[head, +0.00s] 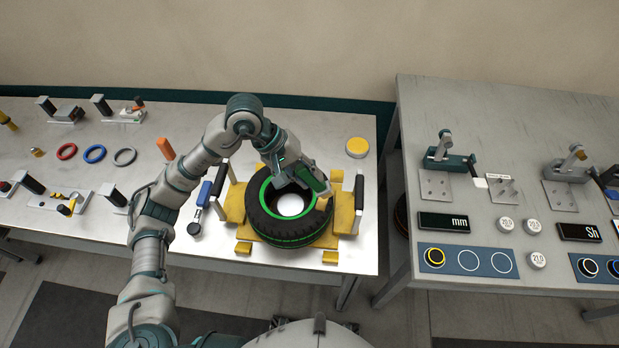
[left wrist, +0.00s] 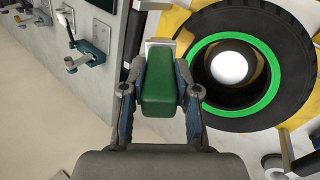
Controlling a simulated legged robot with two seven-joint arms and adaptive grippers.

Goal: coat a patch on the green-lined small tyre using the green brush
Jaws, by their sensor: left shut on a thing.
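The small tyre (head: 263,226) lies flat in the yellow clamp (head: 236,203), with a green ring around its inner rim and a green line on its outer side. It also shows at the right of the left wrist view (left wrist: 302,45). My left gripper (head: 308,180) is shut on the green brush (head: 316,174). The brush's green handle (left wrist: 160,88) sits between both fingers in the left wrist view, with a pale head beyond it. The brush is over the tyre's right side in the head view. I cannot tell whether its head touches the rubber. My right gripper is not in view.
A blue-handled tool (head: 202,195) lies left of the clamp. A yellow-topped round tin (head: 357,147) stands behind it to the right. Coloured rings (head: 94,154) and small fixtures fill the table's left. A second table (head: 440,285) with gauges stands right, across a gap.

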